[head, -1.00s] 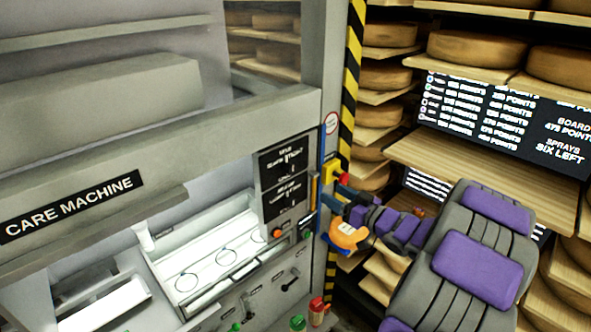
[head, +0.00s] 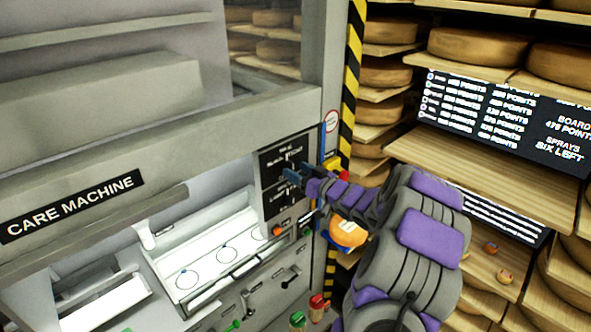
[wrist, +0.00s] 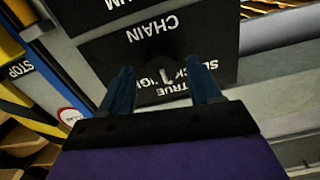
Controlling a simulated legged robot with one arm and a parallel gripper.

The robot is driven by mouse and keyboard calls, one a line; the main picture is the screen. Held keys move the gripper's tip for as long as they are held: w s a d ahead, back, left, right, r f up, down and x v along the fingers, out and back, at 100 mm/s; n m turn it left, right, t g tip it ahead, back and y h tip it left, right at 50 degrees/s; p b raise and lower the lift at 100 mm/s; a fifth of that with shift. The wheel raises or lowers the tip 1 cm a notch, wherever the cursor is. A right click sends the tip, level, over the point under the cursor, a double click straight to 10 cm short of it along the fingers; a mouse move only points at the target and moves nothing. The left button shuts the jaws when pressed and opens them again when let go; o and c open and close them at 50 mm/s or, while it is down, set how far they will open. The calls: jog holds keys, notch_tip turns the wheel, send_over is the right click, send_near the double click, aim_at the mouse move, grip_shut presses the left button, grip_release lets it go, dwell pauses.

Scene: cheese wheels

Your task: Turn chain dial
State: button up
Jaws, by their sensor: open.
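The chain dial sits on the upper of two black panels on the care machine's front; in the wrist view its dark knob (wrist: 170,66) is hard to make out against the black plate. In the head view my gripper (head: 291,175) is at the upper panel's lower edge. I cannot tell whether the fingers touch the knob.
The lower black panel (head: 279,201) is just below. An orange button (head: 277,231) and levers are under it. A yellow-and-black striped post (head: 350,85) stands to the right, with cheese shelves (head: 490,150) beyond. A red-topped bottle (head: 316,302) stands below.

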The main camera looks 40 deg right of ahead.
jog(key=shift+w+a, duration=0.1)
jog(key=shift+w, duration=0.7)
jog(key=c, duration=1)
jog(key=shift+r, duration=0.1)
